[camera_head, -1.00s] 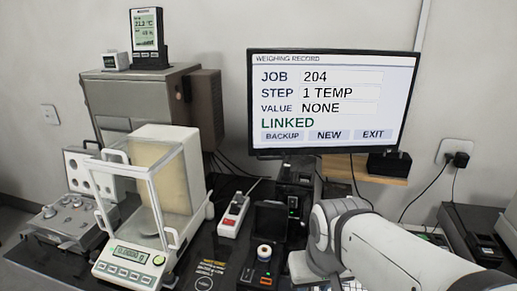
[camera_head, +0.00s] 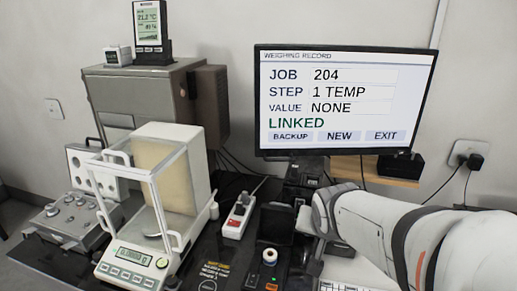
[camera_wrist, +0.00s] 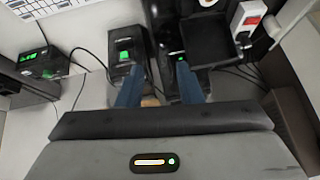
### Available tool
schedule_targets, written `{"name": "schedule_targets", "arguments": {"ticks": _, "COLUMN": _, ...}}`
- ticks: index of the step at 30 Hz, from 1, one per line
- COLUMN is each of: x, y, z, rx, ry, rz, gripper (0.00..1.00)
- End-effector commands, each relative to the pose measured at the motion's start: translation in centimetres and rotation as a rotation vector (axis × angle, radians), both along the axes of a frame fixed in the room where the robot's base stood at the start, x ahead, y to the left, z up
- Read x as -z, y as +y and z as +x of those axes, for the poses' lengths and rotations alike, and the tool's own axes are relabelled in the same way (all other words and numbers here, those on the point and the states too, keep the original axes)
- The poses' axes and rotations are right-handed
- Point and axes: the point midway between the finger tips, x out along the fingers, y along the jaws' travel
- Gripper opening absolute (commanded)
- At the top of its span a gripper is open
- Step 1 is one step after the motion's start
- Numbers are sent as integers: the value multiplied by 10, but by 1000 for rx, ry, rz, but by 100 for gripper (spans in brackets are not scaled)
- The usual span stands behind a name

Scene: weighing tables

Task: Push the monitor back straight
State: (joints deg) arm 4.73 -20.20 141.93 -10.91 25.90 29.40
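The monitor (camera_head: 345,142) stands at the back in the head view, its lit screen reading WEIGHING RECORD, with JOB 204, STEP 1 TEMP and LINKED. Its right edge leans outward toward the top in the picture; I cannot tell how far it is turned. My arm comes in from the right, below the monitor, and its fingers are hidden in the head view. In the wrist view my gripper (camera_wrist: 160,78) shows two blue fingers apart, with nothing held between them. The monitor does not show clearly in the wrist view.
A balance with a glass case (camera_head: 150,200) stands left of centre, before a grey cabinet (camera_head: 140,95). A power strip (camera_head: 238,215) lies beside it. Black boxes with green lights (camera_wrist: 125,55) stand near my fingers. A cable hangs from the wall socket (camera_head: 467,152).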

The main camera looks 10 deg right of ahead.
Motion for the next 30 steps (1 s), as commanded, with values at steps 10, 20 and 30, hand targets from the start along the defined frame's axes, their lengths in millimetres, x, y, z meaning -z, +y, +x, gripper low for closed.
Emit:
{"name": "schedule_targets", "arguments": {"ticks": 10, "x": -42, "y": -13, "z": 123, "rx": 330, "ry": -529, "rz": 525, "gripper": 32}}
{"name": "schedule_targets", "arguments": {"ticks": 20, "x": -64, "y": 14, "z": 159, "rx": 370, "ry": -601, "rz": 1116, "gripper": 32}}
{"name": "schedule_targets", "arguments": {"ticks": 30, "x": -61, "y": 28, "z": 187, "rx": 368, "ry": -583, "rz": 1209, "gripper": 32}}
